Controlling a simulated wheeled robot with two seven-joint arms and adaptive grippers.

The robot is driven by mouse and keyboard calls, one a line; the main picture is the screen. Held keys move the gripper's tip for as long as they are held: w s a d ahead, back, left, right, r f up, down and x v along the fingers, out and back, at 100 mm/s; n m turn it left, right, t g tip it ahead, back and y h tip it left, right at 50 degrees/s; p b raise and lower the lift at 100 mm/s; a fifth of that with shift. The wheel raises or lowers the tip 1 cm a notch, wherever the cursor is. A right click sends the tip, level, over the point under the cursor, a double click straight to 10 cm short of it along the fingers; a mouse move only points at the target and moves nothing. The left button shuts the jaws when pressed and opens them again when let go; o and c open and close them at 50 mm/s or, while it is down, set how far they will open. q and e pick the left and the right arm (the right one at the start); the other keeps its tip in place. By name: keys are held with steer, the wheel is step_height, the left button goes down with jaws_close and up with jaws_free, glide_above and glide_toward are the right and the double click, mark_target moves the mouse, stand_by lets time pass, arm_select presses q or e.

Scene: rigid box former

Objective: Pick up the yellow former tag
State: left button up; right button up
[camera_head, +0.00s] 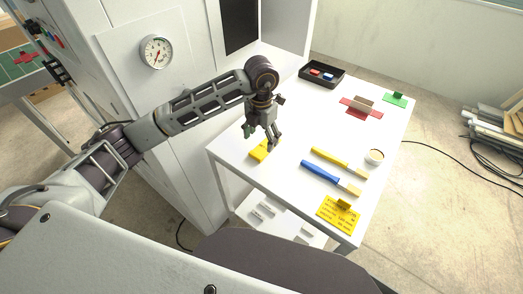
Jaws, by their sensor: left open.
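My left gripper (262,135) is open and points down over the left front part of the white table. Its fingers are just above or beside a small yellow block (259,154); I cannot tell whether they touch it. A flat yellow card (335,217) with dark print and a raised yellow grip lies at the front right corner of the table, apart from the gripper. The card looks like a tag; which yellow piece is the former tag is not certain. My right gripper is not in view.
On the white table (300,128) lie a yellow-handled brush (337,161), a blue-handled brush (327,177) and a round cup (375,156). Farther back are a black tray (322,73), a red plate (361,109) and a green plate (396,99). A grey cabinet with a gauge (156,51) stands left.

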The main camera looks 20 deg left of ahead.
mark_target(260, 152)
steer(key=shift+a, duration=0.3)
arm_select(q)
steer(key=shift+f, duration=0.1)
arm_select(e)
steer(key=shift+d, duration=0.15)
arm_select(q)
steer(key=shift+s+f, duration=0.1)
steer(key=shift+f, duration=0.35)
steer(key=shift+s+a+f+p, duration=0.15)
steer(key=shift+f+p, duration=0.3)
steer(key=shift+f, duration=1.6)
steer(key=shift+c, duration=0.2)
steer(key=c, duration=0.9)
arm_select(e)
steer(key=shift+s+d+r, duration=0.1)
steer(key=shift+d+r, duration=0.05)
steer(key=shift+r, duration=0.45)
